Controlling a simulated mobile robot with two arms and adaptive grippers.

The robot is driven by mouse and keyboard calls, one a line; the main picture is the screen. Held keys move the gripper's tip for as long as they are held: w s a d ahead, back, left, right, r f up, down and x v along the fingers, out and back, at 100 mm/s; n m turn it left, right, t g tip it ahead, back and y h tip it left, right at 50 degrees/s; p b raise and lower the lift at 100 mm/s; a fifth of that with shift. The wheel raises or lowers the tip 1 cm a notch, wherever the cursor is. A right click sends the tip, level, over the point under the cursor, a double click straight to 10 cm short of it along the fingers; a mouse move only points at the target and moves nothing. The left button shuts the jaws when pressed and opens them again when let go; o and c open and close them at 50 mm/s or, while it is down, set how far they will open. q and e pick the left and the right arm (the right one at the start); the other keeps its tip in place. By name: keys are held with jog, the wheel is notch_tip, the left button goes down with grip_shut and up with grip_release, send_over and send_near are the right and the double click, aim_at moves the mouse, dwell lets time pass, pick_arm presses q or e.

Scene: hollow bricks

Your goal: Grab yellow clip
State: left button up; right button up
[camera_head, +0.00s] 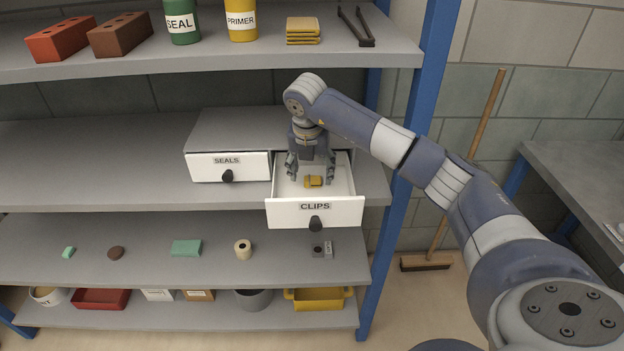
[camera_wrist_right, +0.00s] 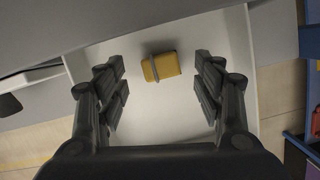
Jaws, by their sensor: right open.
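The yellow clip (camera_head: 313,181) lies on the white floor of the open drawer labelled CLIPS (camera_head: 315,212). In the right wrist view the clip (camera_wrist_right: 165,66) shows as a yellow block with a grey band across it, between and a little beyond the fingertips. My right gripper (camera_head: 310,172) is open and points down into the drawer, above and around the clip's sides without visible contact. It also shows in the right wrist view (camera_wrist_right: 160,82) with its two dark fingers spread. My left gripper is not in view.
The drawer labelled SEALS (camera_head: 228,166) beside it is shut. The upper shelf (camera_head: 220,60) overhangs behind my right arm and holds bricks, cans, yellow pads and tongs. A blue post (camera_head: 408,150) stands right of the drawer. A broom (camera_head: 427,262) leans against the wall.

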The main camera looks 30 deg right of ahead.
jog(key=x, duration=0.2)
jog(key=shift+d+f, duration=0.15)
jog(key=shift+f, duration=0.1)
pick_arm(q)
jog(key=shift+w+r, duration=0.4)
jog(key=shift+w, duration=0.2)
pick_arm(e)
jog(key=shift+w, duration=0.1)
jog(key=c, duration=0.7)
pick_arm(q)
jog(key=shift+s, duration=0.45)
pick_arm(e)
jog(key=shift+c, duration=0.7)
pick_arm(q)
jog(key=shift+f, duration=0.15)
pick_arm(e)
jog(key=shift+r, duration=0.1)
